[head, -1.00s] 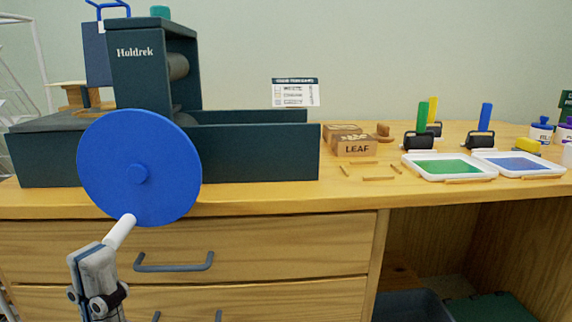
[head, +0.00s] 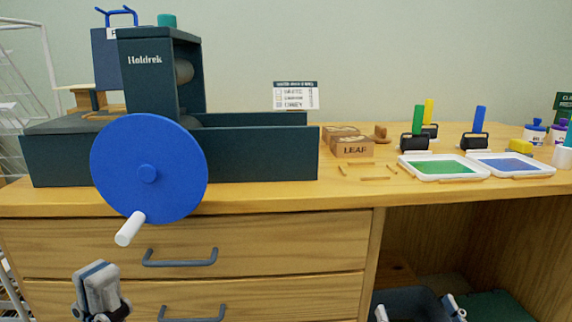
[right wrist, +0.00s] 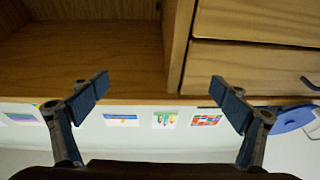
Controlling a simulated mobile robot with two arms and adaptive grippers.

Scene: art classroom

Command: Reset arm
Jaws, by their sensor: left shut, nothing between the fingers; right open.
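My left gripper (head: 98,285) is shut and empty at the lower left of the head view, in front of the drawers. It is below and apart from the white crank handle (head: 130,229) on the blue wheel (head: 150,195). The wheel is on the side of the dark green Holdrek press (head: 155,95). My right gripper (head: 420,309) shows at the bottom edge of the head view, before the open space under the desk. In the right wrist view (right wrist: 160,92) its two fingers are wide apart with nothing between them.
The wooden desk (head: 290,197) has drawers with grey handles (head: 180,258) below. On its top stand LEAF boxes (head: 353,147), a green ink tray (head: 440,168), a blue ink tray (head: 512,164) and rollers.

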